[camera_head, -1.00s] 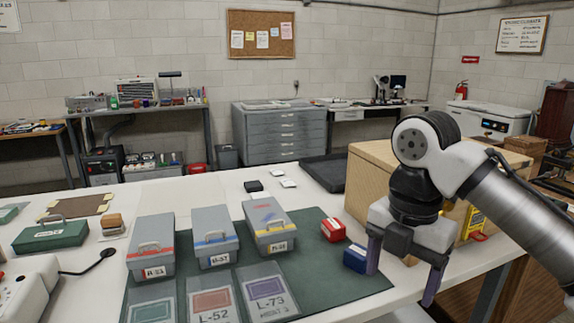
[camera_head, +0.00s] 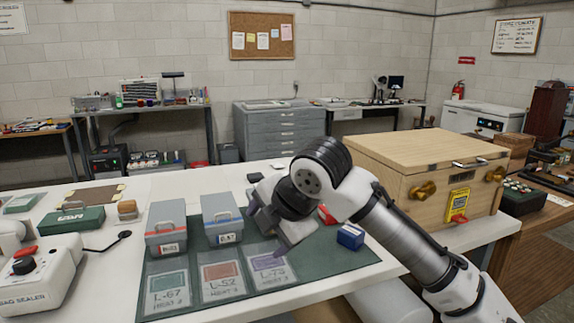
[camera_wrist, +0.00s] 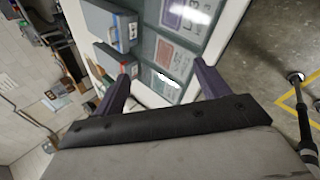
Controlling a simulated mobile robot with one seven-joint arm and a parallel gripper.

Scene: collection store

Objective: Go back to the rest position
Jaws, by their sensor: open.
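My gripper (camera_head: 268,228) is above the right part of the green mat (camera_head: 345,257), in front of where a third grey box stood. In the wrist view its two purple fingers (camera_wrist: 160,82) are spread apart with nothing between them. A grey box with a red stripe (camera_head: 166,224) and one with a blue stripe (camera_head: 221,215) stand upright on the mat. My arm hides the third box in the head view. Labelled cards L-67 (camera_head: 168,290), L-52 (camera_head: 221,280) and L-73 (camera_head: 271,268) lie in front of the boxes.
A blue small box (camera_head: 350,237) and a partly hidden red one (camera_head: 326,215) sit right of my gripper. A large wooden crate (camera_head: 425,150) stands at the table's right. A bag sealer (camera_head: 40,273) and green case (camera_head: 75,219) are at left.

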